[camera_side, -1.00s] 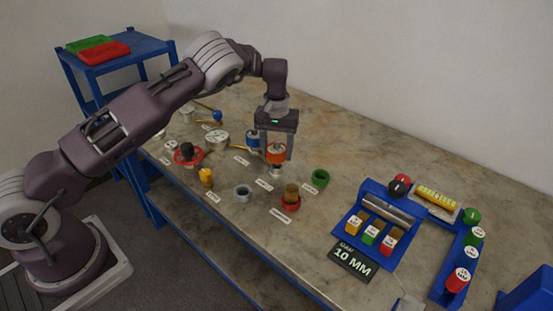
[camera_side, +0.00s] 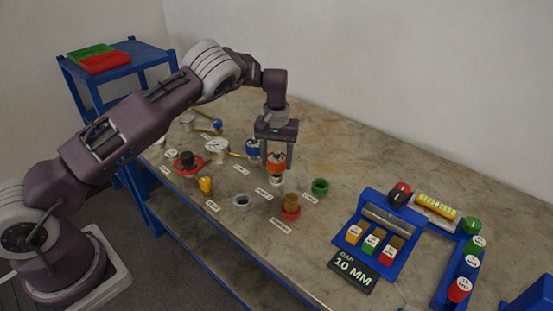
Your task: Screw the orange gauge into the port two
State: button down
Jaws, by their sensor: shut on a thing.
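The orange gauge (camera_side: 276,161) is a short, round orange body near the middle of the bench in the side view. My gripper (camera_side: 277,163) points straight down, with a finger on each side of the gauge, and is shut on it. The gauge looks upright. A pale, short fitting (camera_side: 277,181) shows directly below the gauge; whether the two touch or are threaded together is too small to tell. Small white labels lie by the fittings, and their text is unreadable, so I cannot tell which fitting is port two.
A blue-and-white piece (camera_side: 252,148) stands close to the left finger. A green ring (camera_side: 320,187), a red fitting with a brown top (camera_side: 291,206) and a grey ring (camera_side: 243,202) stand nearby. A blue rack (camera_side: 379,235) and a "GAP 10 MM" sign (camera_side: 352,271) are at right.

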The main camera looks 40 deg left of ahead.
jog(key=shift+f, duration=0.25)
jog(key=shift+f, duration=0.9)
